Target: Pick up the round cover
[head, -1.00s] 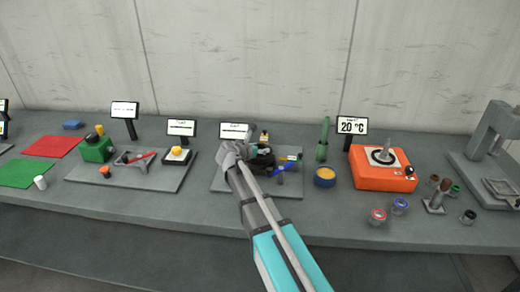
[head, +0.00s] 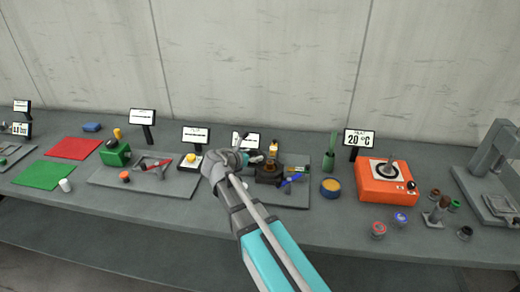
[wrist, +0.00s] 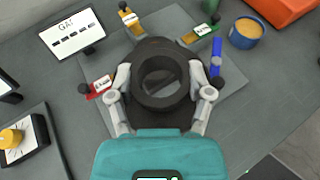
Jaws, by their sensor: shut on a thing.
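The round cover is a thick dark ring (wrist: 160,101) with an open middle, in the centre of the wrist view. My gripper (wrist: 160,78) has one finger on each side of the ring and is shut on it. Behind the ring in that view is a larger dark round base (wrist: 150,47). In the head view this black base (head: 268,178) stands on a grey plate, with a brownish top showing. My gripper (head: 248,160) is at the base's upper left there; its arm and fingers largely hide the cover.
A small screen (wrist: 72,34) stands behind. A blue cup (head: 330,187) and an orange device (head: 386,183) are to the right.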

